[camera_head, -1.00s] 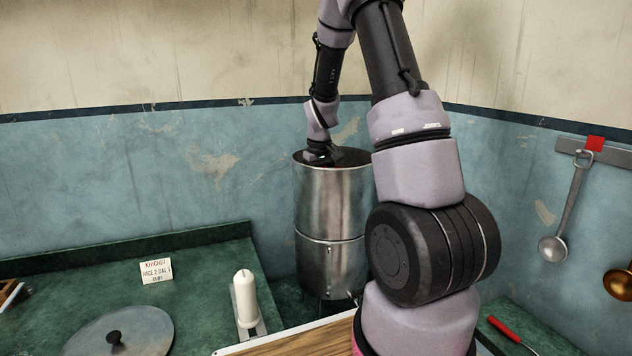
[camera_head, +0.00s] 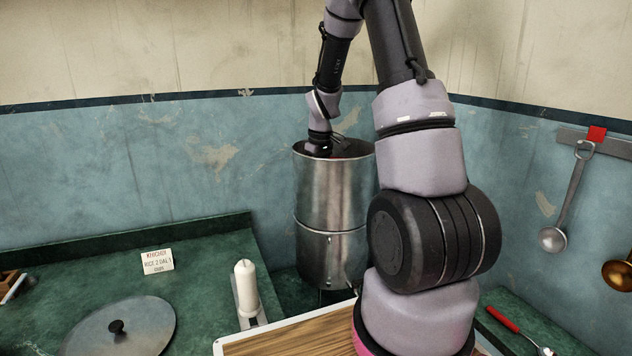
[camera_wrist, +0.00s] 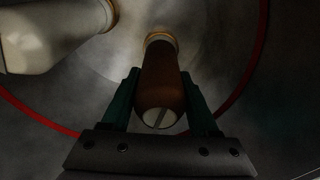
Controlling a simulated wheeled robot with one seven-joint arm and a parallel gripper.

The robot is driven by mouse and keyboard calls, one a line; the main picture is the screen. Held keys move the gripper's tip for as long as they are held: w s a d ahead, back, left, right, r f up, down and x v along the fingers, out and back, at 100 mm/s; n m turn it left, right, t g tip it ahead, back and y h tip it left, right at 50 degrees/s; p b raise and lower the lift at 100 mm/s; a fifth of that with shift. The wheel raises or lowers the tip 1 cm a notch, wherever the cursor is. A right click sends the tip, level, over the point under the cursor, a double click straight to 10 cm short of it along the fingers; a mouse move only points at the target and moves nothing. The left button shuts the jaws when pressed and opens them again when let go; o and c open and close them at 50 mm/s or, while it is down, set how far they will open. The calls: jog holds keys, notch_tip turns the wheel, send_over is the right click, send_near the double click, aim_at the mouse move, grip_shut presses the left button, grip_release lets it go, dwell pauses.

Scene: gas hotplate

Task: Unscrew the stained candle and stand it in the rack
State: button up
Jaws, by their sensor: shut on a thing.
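The stained candle (camera_wrist: 160,75) is brown and shows in the wrist view inside a steel vessel (camera_head: 333,200). Its far end meets a tan collar (camera_wrist: 161,38), and its near end has a slot. My gripper (camera_wrist: 159,85) has its green fingers on both sides of this candle and is shut on it. In the head view, the gripper is hidden inside the vessel. A pale candle (camera_wrist: 45,35) lies to the left in the wrist view. Another white candle (camera_head: 246,288) stands upright on a grey metal piece, perhaps the rack (camera_head: 259,318), left of the vessel.
A round lid (camera_head: 145,335) lies on the green counter near a small card (camera_head: 157,262). A wooden board (camera_head: 300,335) is in front. A ladle (camera_head: 568,205) hangs on the right wall, above a red-handled tool (camera_head: 503,320). A red ring (camera_wrist: 40,118) runs around the vessel's inside.

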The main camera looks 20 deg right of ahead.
jog(key=shift+d+n, duration=0.1)
jog(key=shift+n, duration=1)
jog(key=n, duration=0.2)
jog(key=shift+w+d+n, duration=0.1)
jog(key=shift+d+n, duration=0.05)
jog(key=shift+n, duration=0.25)
jog(key=shift+r+n+y, duration=0.1)
jog(key=shift+n+y, duration=0.2)
jog(key=shift+n, duration=0.9)
jog(key=shift+n+g, duration=0.3)
jog(key=shift+n, duration=0.4)
jog(key=n, duration=0.3)
jog(key=shift+n, duration=0.4)
